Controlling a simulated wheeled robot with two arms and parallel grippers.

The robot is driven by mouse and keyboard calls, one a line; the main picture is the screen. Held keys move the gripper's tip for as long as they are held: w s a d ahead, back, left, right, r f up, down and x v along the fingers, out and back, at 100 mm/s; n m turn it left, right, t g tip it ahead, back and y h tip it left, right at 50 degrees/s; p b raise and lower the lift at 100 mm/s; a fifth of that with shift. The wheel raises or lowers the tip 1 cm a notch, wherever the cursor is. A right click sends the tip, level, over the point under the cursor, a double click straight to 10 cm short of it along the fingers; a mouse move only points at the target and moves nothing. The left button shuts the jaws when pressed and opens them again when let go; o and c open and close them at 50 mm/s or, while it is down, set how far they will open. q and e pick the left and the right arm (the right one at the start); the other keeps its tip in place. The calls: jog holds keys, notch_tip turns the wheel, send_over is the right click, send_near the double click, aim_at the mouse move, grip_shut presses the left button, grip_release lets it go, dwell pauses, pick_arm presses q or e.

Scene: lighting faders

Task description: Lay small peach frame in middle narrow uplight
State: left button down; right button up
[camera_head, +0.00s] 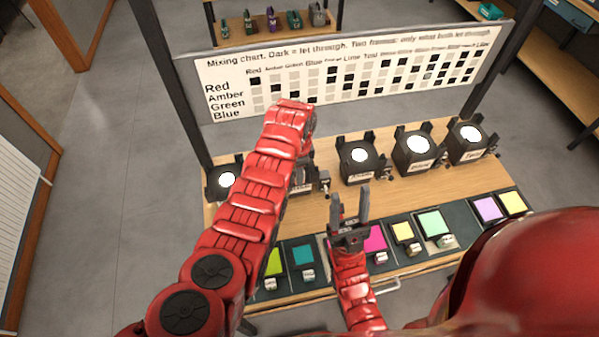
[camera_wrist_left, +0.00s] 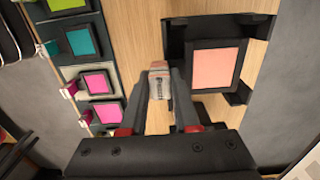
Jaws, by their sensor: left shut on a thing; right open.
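The small peach frame (camera_wrist_left: 215,68), a peach pane in a dark border, shows in the left wrist view. It sits between the black corner posts of an uplight (camera_wrist_left: 178,42); I cannot tell whether it rests fully on it. My left gripper (camera_wrist_left: 159,80) is shut on the frame's pale grip tab, beside the pane. In the head view my left arm hides this gripper, the frame and most of the second uplight from the left (camera_head: 302,188). My right gripper (camera_head: 350,212) is open and empty, fingers up, above the bench front.
Other lit uplights stand at left (camera_head: 227,180) and rightward (camera_head: 360,157), (camera_head: 416,148), (camera_head: 469,138). Coloured frames, such as the teal (camera_head: 303,255) and magenta (camera_head: 375,238), lie along the bench front. A mixing chart (camera_head: 350,75) stands behind. Bare wood lies between the rows.

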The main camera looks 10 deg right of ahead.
pick_arm(q)
jog(key=shift+f+b, duration=1)
jog(key=shift+f, duration=0.3)
jog(key=c, duration=0.6)
grip_release()
jog(key=shift+r, duration=0.15)
notch_tip(320, 180, up, 5)
jog(key=shift+w+d+f+b, duration=0.1)
jog(key=shift+b, duration=1.1)
notch_tip(320, 180, up, 5)
jog(key=shift+f+p, duration=0.2)
jog(key=shift+p, duration=0.7)
jog(key=shift+r+p, duration=6.05)
jog(key=shift+r, duration=1.3)
